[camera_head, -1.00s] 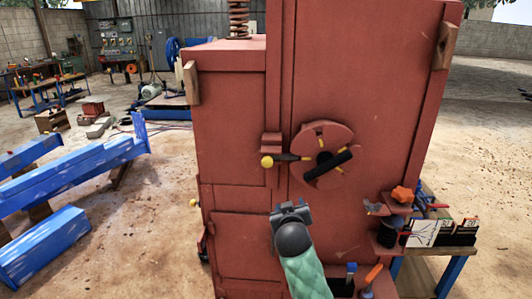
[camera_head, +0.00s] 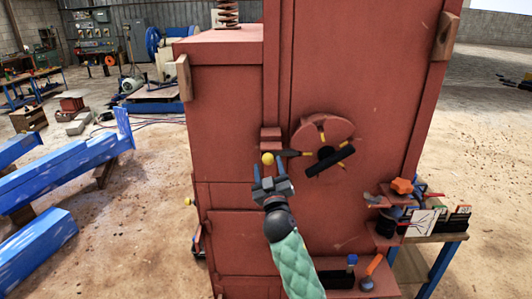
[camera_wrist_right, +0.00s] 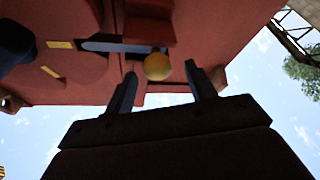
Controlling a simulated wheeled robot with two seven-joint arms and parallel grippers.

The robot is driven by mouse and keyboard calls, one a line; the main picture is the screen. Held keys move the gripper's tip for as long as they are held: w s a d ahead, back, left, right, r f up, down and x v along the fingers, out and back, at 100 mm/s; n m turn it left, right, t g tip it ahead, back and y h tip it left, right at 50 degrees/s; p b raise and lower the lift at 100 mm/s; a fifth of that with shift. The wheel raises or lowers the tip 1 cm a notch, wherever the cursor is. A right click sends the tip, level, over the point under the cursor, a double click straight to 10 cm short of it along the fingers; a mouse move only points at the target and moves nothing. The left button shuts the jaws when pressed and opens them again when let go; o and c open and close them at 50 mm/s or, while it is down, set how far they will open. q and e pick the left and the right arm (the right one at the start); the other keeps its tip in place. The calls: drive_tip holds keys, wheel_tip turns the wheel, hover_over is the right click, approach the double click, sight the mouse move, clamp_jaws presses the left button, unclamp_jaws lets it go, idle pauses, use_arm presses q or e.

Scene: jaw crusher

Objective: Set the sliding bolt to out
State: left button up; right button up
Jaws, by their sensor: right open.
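The sliding bolt (camera_head: 290,154) is a dark bar with a yellow ball knob (camera_head: 267,158) at its left end. It lies level between a red bracket (camera_head: 271,140) and a round red disc (camera_head: 323,142) with yellow marks and a black bar on the crusher's front. My right gripper (camera_head: 271,172) is open just below the knob, fingers pointing up. In the right wrist view the yellow knob (camera_wrist_right: 157,67) shows between and beyond the two open fingertips (camera_wrist_right: 160,78), with no clear contact. The bolt's bar (camera_wrist_right: 112,46) runs left from it. My left gripper is not in view.
The red crusher body (camera_head: 225,125) fills the middle. A lower ledge (camera_head: 345,280) holds small tools, and a side table (camera_head: 440,238) with boxes stands at right. Blue beams (camera_head: 70,170) lie on the ground at left. The space before the crusher's front is otherwise clear.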

sight(265, 155)
drive_tip(key=p+x, duration=0.1)
drive_tip(key=x, duration=0.3)
drive_tip(key=shift+d+r+p, duration=0.15)
drive_tip(key=shift+p, duration=0.25)
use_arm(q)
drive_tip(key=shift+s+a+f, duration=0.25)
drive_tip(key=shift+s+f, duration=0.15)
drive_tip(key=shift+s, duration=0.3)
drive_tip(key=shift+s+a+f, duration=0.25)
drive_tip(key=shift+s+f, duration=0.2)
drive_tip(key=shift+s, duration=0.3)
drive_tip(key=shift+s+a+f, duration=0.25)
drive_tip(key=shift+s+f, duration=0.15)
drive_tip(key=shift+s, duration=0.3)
use_arm(e)
drive_tip(key=shift+w+r, duration=0.1)
drive_tip(key=shift+w, duration=0.5)
clamp_jaws()
drive_tip(key=shift+a, duration=0.45)
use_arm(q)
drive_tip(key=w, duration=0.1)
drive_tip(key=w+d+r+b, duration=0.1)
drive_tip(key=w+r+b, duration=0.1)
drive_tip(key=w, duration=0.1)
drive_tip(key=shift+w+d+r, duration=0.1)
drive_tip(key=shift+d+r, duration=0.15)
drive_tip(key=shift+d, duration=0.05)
use_arm(e)
drive_tip(key=a, duration=0.3)
drive_tip(key=shift+a, duration=0.25)
